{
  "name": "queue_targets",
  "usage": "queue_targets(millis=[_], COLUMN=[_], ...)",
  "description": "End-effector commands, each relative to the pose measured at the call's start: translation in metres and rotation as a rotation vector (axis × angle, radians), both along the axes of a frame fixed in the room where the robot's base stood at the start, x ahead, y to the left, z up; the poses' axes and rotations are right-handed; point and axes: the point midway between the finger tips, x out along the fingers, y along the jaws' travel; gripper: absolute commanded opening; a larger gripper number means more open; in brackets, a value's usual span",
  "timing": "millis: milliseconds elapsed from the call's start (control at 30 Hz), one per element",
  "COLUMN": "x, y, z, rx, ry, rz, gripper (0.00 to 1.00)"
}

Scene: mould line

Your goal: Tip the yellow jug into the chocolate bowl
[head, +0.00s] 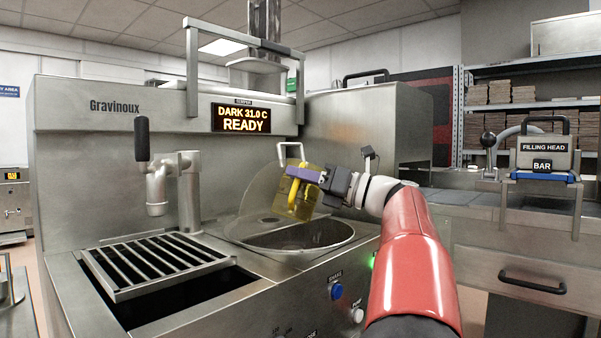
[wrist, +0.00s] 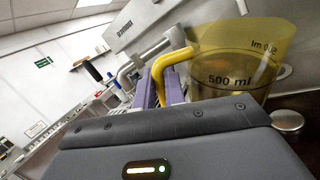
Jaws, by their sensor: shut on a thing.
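The yellow see-through jug (head: 303,203) is held over the chocolate bowl (head: 302,251), a round opening in the steel machine with dark brown inside. The jug looks tilted, and it is apart from the bowl rim. My gripper (head: 307,174) is shut on the jug's yellow handle, its purple fingers around it. In the wrist view the handle (wrist: 172,64) is between the fingers (wrist: 160,88), and the jug wall (wrist: 240,60) shows a 500 ml mark. I cannot tell how much is in the jug.
A clear curved cover (head: 265,197) stands over the bowl's back left. A slatted grate (head: 155,262) and a spout (head: 158,190) are to the left. The display (head: 243,119) reads DARK 31.0 C READY. A filling head bar (head: 543,165) stands at the right.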

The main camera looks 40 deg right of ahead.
Motion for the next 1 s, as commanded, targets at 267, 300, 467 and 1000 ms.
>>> queue_targets(millis=[267, 300, 467, 1000], x=[-0.002, -0.002, -0.003, -0.005], y=[-0.014, -0.017, -0.029, -0.068], z=[0.003, 0.005, -0.002, -0.018], rx=[0.470, 0.539, 0.690, 1.138], ry=[-0.040, -0.046, -0.058, -0.091], rz=[-0.002, -0.001, -0.001, 0.002], gripper=[0.00, 0.00, 0.00, 0.00])
